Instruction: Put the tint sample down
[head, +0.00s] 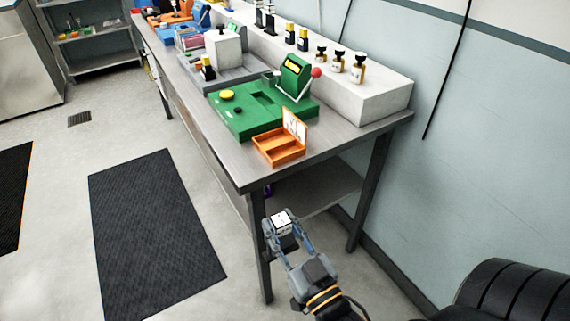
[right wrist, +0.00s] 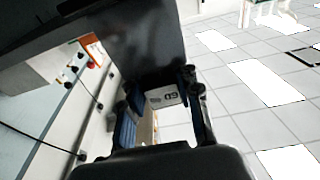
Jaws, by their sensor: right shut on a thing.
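The tint sample appears to be the small white block with dark marks (head: 281,218) between the fingertips of my right gripper (head: 283,229). In the right wrist view the block (right wrist: 163,97) shows a white face with dark print, and the fingers press on it from both sides. The gripper is shut on it and holds it in the air, in front of the near end of the steel table (head: 232,166) in the head view. My left gripper is not in view.
An open orange box (head: 279,153) with a raised lid stands near the table's near corner. Behind it is a green station (head: 246,116) with a red-knobbed lever. Several bottles stand on a white ledge (head: 371,94). Bare tabletop lies right of the orange box.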

